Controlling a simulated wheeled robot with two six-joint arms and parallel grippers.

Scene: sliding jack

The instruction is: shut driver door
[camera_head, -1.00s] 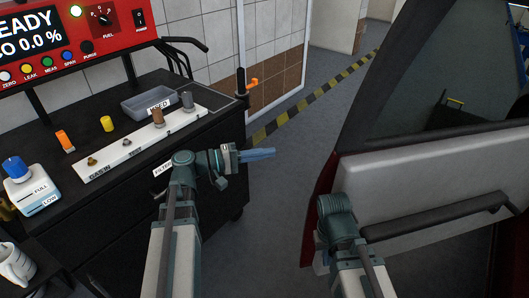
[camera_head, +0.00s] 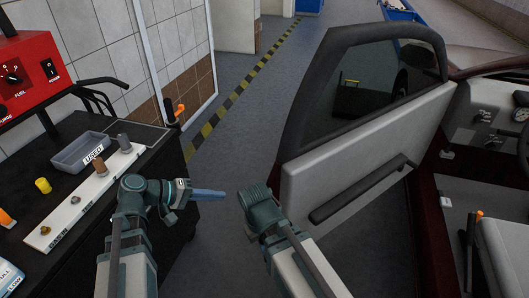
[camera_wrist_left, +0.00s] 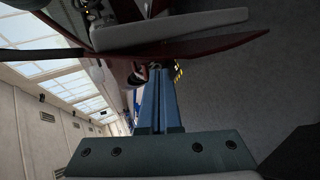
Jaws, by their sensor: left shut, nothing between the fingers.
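The driver door (camera_head: 345,160) stands open on the right side of the head view, with a grey inner panel, a dark window frame and a long black armrest. The car body and cabin are to its right. My left gripper (camera_head: 222,194) is shut and empty, with its blue fingers pointing right, left of the door's free edge and apart from it. In the left wrist view the shut fingers (camera_wrist_left: 159,75) point toward the red-edged door (camera_wrist_left: 170,33). My right arm rises in front of the door's lower left corner, and its fingers are hidden.
A black cart (camera_head: 165,235) with a red analyser (camera_head: 35,75), a grey tray (camera_head: 82,152) and a white fitting strip (camera_head: 85,198) stands close on the left. Grey floor with a yellow-black stripe (camera_head: 236,92) lies clear between cart and door.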

